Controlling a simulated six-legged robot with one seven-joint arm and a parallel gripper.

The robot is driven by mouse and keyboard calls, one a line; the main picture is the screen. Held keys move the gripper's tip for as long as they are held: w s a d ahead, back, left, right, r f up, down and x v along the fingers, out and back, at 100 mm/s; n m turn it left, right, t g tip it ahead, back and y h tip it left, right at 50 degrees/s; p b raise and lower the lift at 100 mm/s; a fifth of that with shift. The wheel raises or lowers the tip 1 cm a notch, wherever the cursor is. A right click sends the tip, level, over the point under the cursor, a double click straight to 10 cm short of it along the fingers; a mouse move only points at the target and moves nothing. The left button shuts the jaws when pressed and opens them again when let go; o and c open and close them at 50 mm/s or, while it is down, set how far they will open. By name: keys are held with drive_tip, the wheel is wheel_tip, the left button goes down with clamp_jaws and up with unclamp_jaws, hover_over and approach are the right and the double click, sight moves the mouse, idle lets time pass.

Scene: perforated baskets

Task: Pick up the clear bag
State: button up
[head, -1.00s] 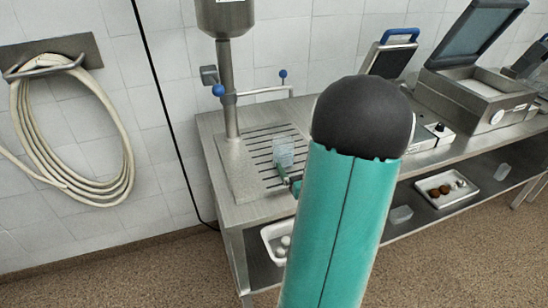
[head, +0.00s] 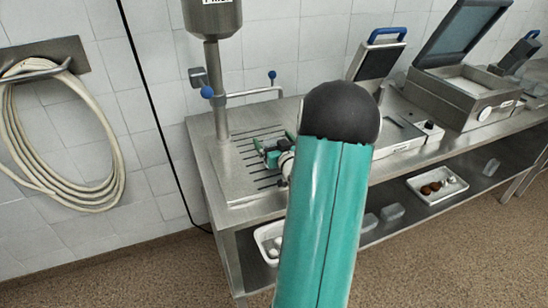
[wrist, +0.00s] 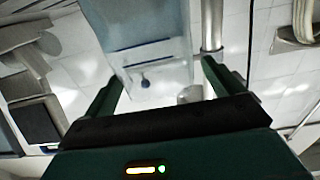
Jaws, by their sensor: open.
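In the wrist view, the clear bag (wrist: 150,40) is a translucent, bluish sheet-like shape, with dark lines and a blue knob showing through or behind it. It lies between the two fingers of my gripper (wrist: 162,73), which are spread apart on either side of it. I cannot tell whether either finger touches it. In the head view, my green gripper (head: 265,150) is over the slotted metal grate (head: 240,170) at the left end of the steel table. The bag cannot be made out there, behind my gripper and arm.
A steel column (head: 218,90) with blue-knobbed piping stands beside the grate. Appliances with raised lids (head: 465,90) fill the table's right side. The lower shelf holds a white tray (head: 437,190), clear containers (head: 392,212) and a white bin (head: 268,240). A coiled hose (head: 60,140) hangs left.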

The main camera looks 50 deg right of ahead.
drive_tip(key=c, duration=1.4)
drive_tip(key=shift+r, duration=0.1)
